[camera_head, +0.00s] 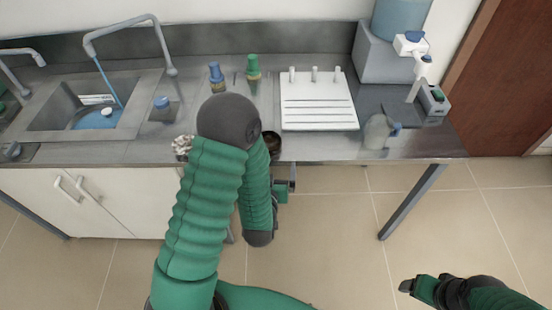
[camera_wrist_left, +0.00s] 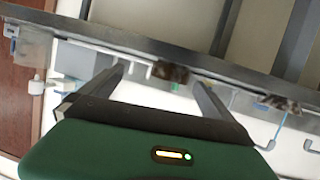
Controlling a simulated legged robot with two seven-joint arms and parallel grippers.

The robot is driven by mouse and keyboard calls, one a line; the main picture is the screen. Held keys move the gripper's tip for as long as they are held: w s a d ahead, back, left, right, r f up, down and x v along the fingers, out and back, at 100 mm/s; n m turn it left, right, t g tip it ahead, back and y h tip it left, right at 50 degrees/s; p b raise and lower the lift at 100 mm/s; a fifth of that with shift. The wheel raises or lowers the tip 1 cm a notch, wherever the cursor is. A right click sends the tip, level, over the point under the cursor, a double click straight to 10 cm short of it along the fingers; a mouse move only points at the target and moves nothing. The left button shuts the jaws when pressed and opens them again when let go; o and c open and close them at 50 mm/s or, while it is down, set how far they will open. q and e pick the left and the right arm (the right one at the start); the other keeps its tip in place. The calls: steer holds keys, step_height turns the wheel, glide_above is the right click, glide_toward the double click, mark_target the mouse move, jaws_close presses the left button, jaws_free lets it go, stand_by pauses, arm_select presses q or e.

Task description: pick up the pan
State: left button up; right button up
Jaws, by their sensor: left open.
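No pan can be made out for certain. A dark brown round thing (camera_head: 271,142) stands at the counter's front edge, partly hidden behind my left arm; I cannot tell whether it is the pan. A dark brown thing at the counter edge also shows in the left wrist view (camera_wrist_left: 172,72), in line with the gap between my fingers. My left gripper (camera_head: 291,181) is in front of the counter, mostly hidden by its own arm; in the left wrist view its fingers (camera_wrist_left: 158,77) are apart with nothing held. My right gripper (camera_head: 407,286) is low at the right, over the floor.
A crumpled pale thing (camera_head: 182,146) sits at the front edge. The floor at right is clear.

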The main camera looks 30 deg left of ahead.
arm_select(q)
steer(key=s+a+f+t+y+b, duration=0.1)
steer(key=s+a+f+y+b, duration=0.1)
steer(key=n+y+b, duration=0.1)
steer(key=b, duration=0.8)
glide_toward(269, 139)
steer(key=shift+t, duration=0.3)
steer(key=w+a, duration=0.1)
steer(key=w+a+r, duration=0.1)
steer(key=w+a, duration=0.1)
steer(key=shift+a+r, duration=0.1)
steer(key=shift+a, duration=0.1)
steer(key=w, duration=0.2)
steer(key=w+a, duration=0.1)
steer(key=w, duration=0.2)
steer(key=shift+w+a, duration=0.1)
steer(key=shift+a, duration=0.1)
steer(key=shift+w+a, duration=0.15)
steer(key=shift+a, duration=0.3)
steer(key=shift+c, duration=1.4)
steer(key=shift+d, duration=0.25)
steer(key=c, duration=1)
steer(key=shift+c, duration=0.3)
arm_select(e)
steer(key=s+x, duration=0.2)
steer(key=x, duration=1)
steer(key=shift+s+f, duration=0.35)
steer(key=shift+f, duration=0.05)
